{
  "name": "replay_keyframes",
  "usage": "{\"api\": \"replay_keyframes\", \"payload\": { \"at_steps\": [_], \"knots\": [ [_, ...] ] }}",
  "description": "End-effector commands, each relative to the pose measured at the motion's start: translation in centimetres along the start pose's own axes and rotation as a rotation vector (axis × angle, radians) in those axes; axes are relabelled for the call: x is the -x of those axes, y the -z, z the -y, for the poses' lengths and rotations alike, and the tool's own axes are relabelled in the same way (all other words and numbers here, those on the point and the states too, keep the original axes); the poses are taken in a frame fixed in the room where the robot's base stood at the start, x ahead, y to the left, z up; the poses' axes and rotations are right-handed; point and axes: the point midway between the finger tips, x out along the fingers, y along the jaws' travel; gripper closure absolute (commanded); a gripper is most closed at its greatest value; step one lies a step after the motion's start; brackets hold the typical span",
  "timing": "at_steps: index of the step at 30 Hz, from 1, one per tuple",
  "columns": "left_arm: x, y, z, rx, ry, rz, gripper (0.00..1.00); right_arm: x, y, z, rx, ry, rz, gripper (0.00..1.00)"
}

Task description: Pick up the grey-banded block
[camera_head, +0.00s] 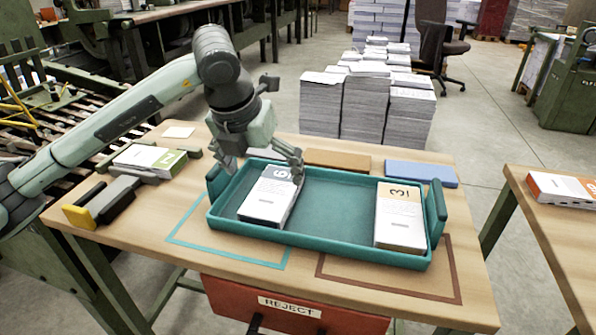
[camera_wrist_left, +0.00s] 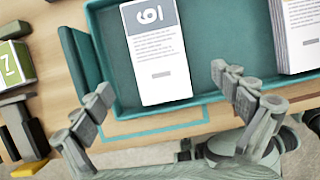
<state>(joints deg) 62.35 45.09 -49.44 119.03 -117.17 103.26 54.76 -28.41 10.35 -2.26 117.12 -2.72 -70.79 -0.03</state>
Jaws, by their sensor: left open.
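The grey-banded block (camera_head: 266,204) is a white printed stack with a grey strip bearing a numeral at its far end. It lies in the left part of the teal tray (camera_head: 328,248). It also shows in the left wrist view (camera_wrist_left: 160,62), beyond and between my fingers. My left gripper (camera_head: 262,168) is open and empty, above the back left of the tray, over the banded end of the block. Its spread fingers also show in the left wrist view (camera_wrist_left: 160,100), apart from the block. My right gripper is out of view.
A tan-banded block (camera_head: 400,222) lies in the tray's right end. A green-banded block (camera_head: 150,159) and a yellow-and-black tool (camera_head: 98,203) are on the table's left. Brown (camera_head: 338,160) and blue (camera_head: 420,173) pieces lie behind the tray. The tray has raised end handles.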

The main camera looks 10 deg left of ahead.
Motion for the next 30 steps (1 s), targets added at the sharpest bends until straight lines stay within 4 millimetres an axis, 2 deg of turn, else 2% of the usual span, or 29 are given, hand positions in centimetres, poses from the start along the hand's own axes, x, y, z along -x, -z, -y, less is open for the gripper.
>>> {"api": "replay_keyframes", "payload": {
  "at_steps": [1, 4, 11, 21, 29, 30],
  "knots": [
    [0.1, 0.1, -0.4, -0.001, -0.019, 0.004, 0.03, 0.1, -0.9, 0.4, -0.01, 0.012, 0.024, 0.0],
    [-0.3, 0.1, -0.6, 0.0, -0.033, 0.008, 0.03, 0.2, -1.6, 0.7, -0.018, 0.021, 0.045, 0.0],
    [-2.8, 0.1, -0.5, 0.0, -0.03, 0.005, 0.03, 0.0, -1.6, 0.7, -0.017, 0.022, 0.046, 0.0],
    [-7.3, 0.2, -0.2, 0.0, -0.029, 0.006, 0.03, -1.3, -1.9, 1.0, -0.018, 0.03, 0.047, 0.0],
    [-7.7, 0.1, -0.2, -0.001, -0.028, 0.008, 0.03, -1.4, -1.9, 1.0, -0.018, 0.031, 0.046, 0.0],
    [-7.6, 0.1, -0.2, -0.001, -0.028, 0.008, 0.05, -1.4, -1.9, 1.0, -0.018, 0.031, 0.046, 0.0]
  ]
}}
